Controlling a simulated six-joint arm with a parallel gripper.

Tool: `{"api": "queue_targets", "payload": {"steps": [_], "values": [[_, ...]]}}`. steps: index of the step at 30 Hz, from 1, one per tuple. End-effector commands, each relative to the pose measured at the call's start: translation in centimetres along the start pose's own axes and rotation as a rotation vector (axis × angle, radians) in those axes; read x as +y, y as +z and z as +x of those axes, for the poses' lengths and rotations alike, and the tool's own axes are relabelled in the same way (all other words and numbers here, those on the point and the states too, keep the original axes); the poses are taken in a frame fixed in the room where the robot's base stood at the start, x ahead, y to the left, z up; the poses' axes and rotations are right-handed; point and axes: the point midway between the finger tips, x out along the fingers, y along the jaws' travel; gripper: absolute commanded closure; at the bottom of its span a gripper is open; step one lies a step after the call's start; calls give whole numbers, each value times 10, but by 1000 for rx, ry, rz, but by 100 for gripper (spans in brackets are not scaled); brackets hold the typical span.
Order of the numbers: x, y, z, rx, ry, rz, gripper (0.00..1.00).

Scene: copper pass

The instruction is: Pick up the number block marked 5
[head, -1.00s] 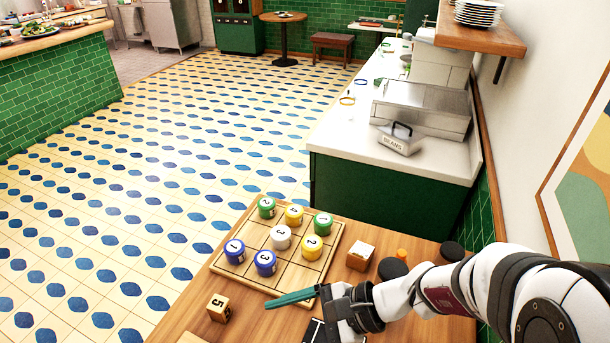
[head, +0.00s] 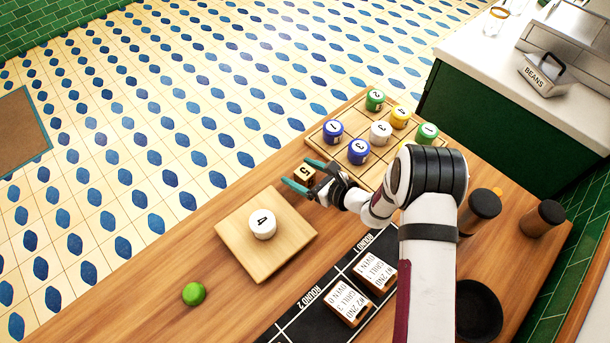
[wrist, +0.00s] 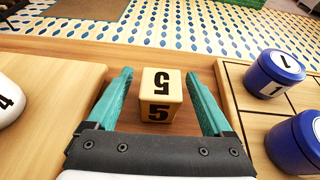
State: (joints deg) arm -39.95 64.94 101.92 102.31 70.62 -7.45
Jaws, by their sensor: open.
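The number block marked 5 (head: 304,173) is a small light wooden cube with a black 5. It sits on the wooden table between the square board and the grid board. In the wrist view the block (wrist: 161,95) shows a 5 on its top and on its near side. My gripper (head: 301,174) is open, with teal fingers. In the wrist view the gripper (wrist: 160,95) has one finger on each side of the block, with gaps on both sides.
The grid board (head: 318,137) holds several numbered coloured pieces close to the right. A square board (head: 235,222) with a white piece marked 4 (head: 262,223) is on the left. A green ball (head: 194,293), a black mat with cards (head: 300,325) and dark-lidded jars (head: 478,210) are also on the table.

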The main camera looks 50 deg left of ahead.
Motion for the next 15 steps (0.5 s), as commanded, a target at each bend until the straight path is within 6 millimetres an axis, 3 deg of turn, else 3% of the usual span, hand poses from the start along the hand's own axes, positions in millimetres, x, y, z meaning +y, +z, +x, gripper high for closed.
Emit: {"api": "queue_targets", "payload": {"steps": [3, 10, 15], "values": [[0, 0, 17, 1, 1, -1, 15], [0, 0, 20, 1, 1, 0, 15], [0, 0, 20, 1, 0, 0, 44]]}}
